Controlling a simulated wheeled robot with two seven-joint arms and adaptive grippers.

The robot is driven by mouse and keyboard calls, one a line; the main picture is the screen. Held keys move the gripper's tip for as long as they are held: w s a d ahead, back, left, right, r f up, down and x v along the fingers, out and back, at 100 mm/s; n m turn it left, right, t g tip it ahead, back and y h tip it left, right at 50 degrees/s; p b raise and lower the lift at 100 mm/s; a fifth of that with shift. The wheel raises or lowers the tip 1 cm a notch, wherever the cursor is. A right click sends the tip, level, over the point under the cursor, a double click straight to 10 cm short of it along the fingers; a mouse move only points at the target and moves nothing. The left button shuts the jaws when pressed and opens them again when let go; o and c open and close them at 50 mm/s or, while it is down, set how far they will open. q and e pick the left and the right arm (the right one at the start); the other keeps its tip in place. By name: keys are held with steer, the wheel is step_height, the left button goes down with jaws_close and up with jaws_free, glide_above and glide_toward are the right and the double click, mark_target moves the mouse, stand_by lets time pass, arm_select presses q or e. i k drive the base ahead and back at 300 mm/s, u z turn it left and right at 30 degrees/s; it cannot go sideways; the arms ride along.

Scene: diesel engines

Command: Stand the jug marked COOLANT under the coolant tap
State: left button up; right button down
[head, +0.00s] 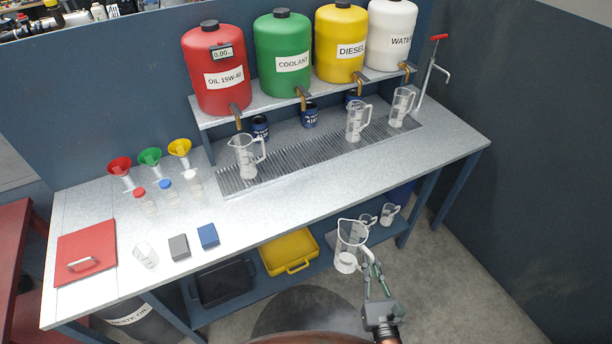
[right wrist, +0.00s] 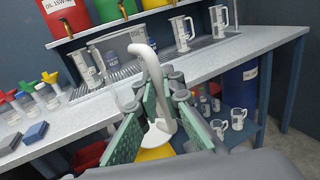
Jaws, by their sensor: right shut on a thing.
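My right gripper (head: 372,278) is shut on the handle of a clear jug (head: 350,240), held roughly upright in the air in front of the bench. In the right wrist view the green-padded fingers (right wrist: 158,98) close around the pale handle (right wrist: 153,70). The drip grate (head: 305,152) is bare in front of this tap. My left gripper is out of view.
Clear jugs stand on the grate at the left (head: 246,160), the middle (head: 357,122) and the right (head: 402,106). Small blue cans (head: 309,117) stand behind it. A lower shelf holds a yellow tray (head: 290,252) and jugs.

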mark_target(305, 156)
steer(key=z, duration=0.6)
steer(key=k, duration=0.15)
steer(key=u, duration=1.3)
steer(key=i, duration=1.45)
steer(key=z, duration=0.6)
